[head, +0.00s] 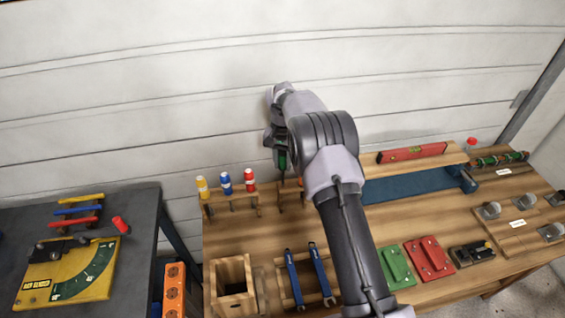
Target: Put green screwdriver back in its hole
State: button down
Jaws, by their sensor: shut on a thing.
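The green screwdriver (282,160) hangs upright below my gripper (274,139), which is shut on it. Its handle is partly hidden by the gripper, and its lower end is too small to make out clearly. It shows over the right part of the wooden screwdriver rack (233,203) at the back of the workbench. I cannot tell whether its tip is in a hole. Yellow (202,187), blue (225,183) and red (250,180) screwdrivers stand upright in the rack to the left. My forearm hides part of the bench right of the rack.
An open wooden box (232,276) and two blue wrenches (307,276) are at the front. A blue vise (415,184) and red level (412,153) lie to the right. The wall (180,90) is close behind. A dark table (140,215) stands left.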

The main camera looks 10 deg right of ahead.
jog(key=b, duration=0.3)
send_over(283, 182)
jog(key=shift+a+f, duration=0.1)
jog(key=shift+f, duration=2.15)
jog(key=shift+f+b, duration=1.05)
jog(key=shift+f, duration=0.45)
jog(key=shift+f+b, duration=0.65)
jog(key=shift+f, duration=0.25)
jog(key=shift+f+b, duration=0.45)
jog(key=shift+f, duration=0.05)
jog(key=c, duration=0.7)
grip_release()
jog(key=shift+c, duration=0.2)
jog(key=shift+r, duration=0.1)
